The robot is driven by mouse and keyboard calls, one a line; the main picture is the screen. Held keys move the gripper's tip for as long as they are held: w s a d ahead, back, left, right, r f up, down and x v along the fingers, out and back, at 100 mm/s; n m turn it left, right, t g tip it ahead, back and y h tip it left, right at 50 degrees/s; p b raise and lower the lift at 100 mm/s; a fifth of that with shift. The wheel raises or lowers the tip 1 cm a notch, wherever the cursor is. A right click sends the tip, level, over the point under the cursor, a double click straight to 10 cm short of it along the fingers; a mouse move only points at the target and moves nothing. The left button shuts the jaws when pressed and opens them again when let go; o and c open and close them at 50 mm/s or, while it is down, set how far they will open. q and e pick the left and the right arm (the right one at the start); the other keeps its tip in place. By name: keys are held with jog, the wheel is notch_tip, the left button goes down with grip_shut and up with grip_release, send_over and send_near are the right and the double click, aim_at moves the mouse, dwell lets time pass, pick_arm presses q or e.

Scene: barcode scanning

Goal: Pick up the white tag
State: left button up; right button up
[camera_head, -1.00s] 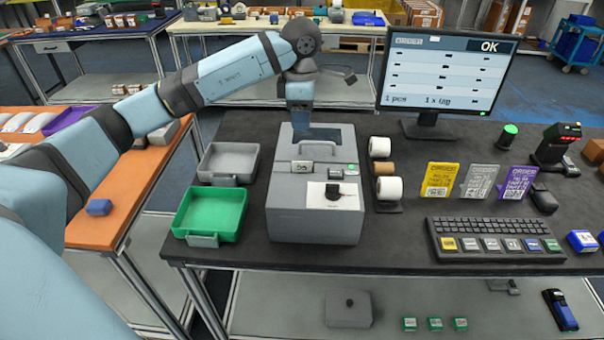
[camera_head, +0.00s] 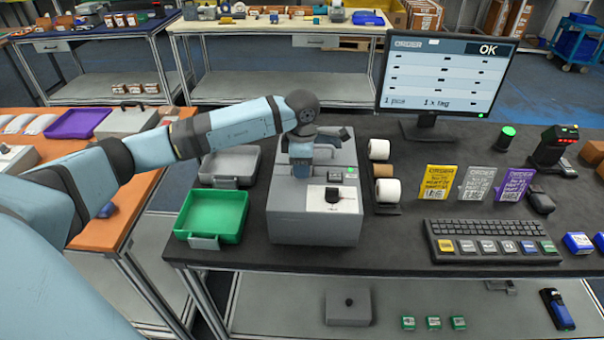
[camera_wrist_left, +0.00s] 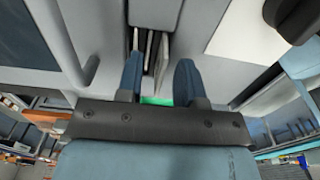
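The grey printer-like box (camera_head: 315,225) stands on the dark table in the head view. My left gripper (camera_head: 301,174) points down at its front slot. In the left wrist view the two blue fingers (camera_wrist_left: 158,80) are apart. A thin pale piece, seemingly the white tag (camera_wrist_left: 162,58), stands edge-on between them, with a visible gap to the right finger. I cannot tell whether the left finger touches it. In the head view the gripper hides the tag. My right gripper is not in view.
A green tray (camera_head: 213,215) and a grey tray (camera_head: 229,163) lie left of the box. Label rolls (camera_head: 386,189) stand close on its right. A monitor (camera_head: 445,75), order cards (camera_head: 476,183), a keyboard (camera_head: 492,241) and a scanner (camera_head: 552,150) fill the right side.

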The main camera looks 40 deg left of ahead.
pick_arm(q)
grip_shut()
dwell(0.4)
